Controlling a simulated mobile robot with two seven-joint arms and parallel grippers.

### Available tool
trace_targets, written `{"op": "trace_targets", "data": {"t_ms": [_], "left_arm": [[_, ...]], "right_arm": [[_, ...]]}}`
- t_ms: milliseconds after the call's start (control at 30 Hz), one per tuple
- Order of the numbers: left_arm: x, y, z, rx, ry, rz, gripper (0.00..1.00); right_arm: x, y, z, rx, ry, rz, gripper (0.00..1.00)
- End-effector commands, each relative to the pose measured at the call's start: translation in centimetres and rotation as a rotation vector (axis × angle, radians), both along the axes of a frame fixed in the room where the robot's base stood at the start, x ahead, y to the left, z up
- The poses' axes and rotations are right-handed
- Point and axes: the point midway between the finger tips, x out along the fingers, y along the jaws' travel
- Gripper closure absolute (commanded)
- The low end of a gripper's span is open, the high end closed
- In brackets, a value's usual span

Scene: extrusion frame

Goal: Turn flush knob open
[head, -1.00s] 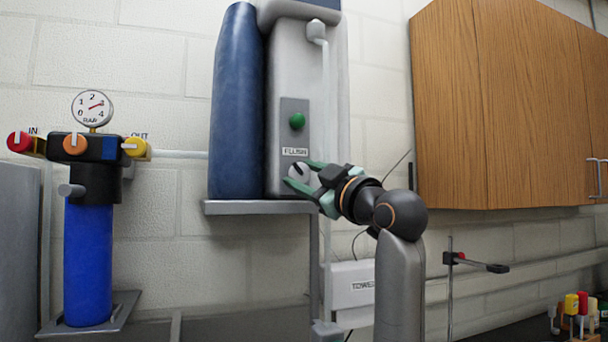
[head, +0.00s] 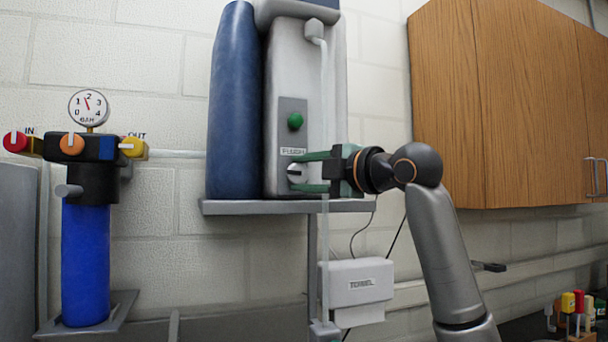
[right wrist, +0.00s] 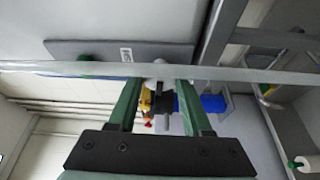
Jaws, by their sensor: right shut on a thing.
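The flush knob (head: 294,173) is a pale round knob on the front of the grey dispenser, just below the "FLUSH" label (head: 293,152). My right gripper (head: 298,172) reaches it from the right, with one green finger above and one below. It is shut on the knob, and the fingers cover part of it. In the right wrist view the knob (right wrist: 160,74) shows partly between the fingertips, behind a clear tube. My left gripper is not in view.
A green button (head: 295,121) sits above the label. A shelf (head: 250,207) runs close below my gripper, and a thin vertical tube (head: 325,100) passes beside it. A filter with a gauge (head: 89,108) stands left, a wooden cabinet (head: 450,110) right.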

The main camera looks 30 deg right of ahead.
Motion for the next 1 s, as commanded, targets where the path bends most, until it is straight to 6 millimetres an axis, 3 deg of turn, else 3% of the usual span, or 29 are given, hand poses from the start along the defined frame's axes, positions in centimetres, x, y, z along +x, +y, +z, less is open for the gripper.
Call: {"op": "trace_targets", "data": {"t_ms": [700, 733, 1000], "left_arm": [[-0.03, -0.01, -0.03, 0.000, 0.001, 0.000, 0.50], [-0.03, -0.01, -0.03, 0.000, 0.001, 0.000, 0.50], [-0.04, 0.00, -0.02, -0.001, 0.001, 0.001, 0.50]], "right_arm": [[0.06, 0.18, -0.13, -0.075, 0.022, 0.003, 1.00], [0.06, 0.18, -0.13, -0.075, 0.022, 0.003, 0.48], [0.03, 0.12, -0.03, -0.073, 0.020, 0.002, 0.21]]}}
